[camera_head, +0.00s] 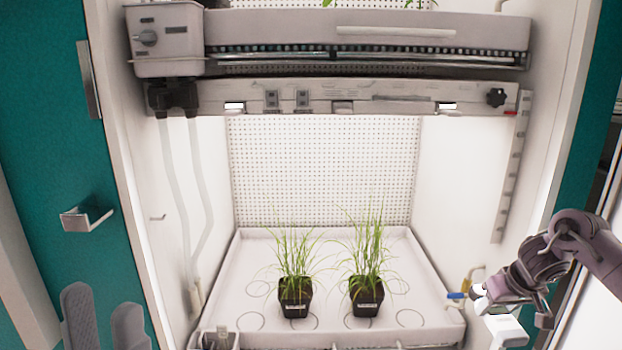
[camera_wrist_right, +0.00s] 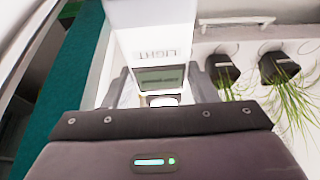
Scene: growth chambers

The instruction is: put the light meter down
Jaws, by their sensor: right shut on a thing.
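The light meter is a white box with the word LIGHT and a grey-green display. My right gripper (camera_head: 516,306) is shut on it, and the meter (camera_head: 507,331) shows at the lower right of the head view. In the right wrist view the meter (camera_wrist_right: 150,40) sits between the fingers of my right gripper (camera_wrist_right: 158,90), which hide part of its lower end. It is held by the right front corner of the chamber; whether it touches a surface below cannot be told. My left gripper (camera_head: 104,315) is at the lower left, its two fingers apart with nothing between them.
Two black pots of grass (camera_head: 295,292) and (camera_head: 366,296) stand on the white tray (camera_head: 425,298) marked with circles. A blue-handled valve (camera_head: 456,296) is at its right edge. A shelf unit (camera_head: 340,97) spans above. A teal door (camera_head: 45,140) with a handle is at left.

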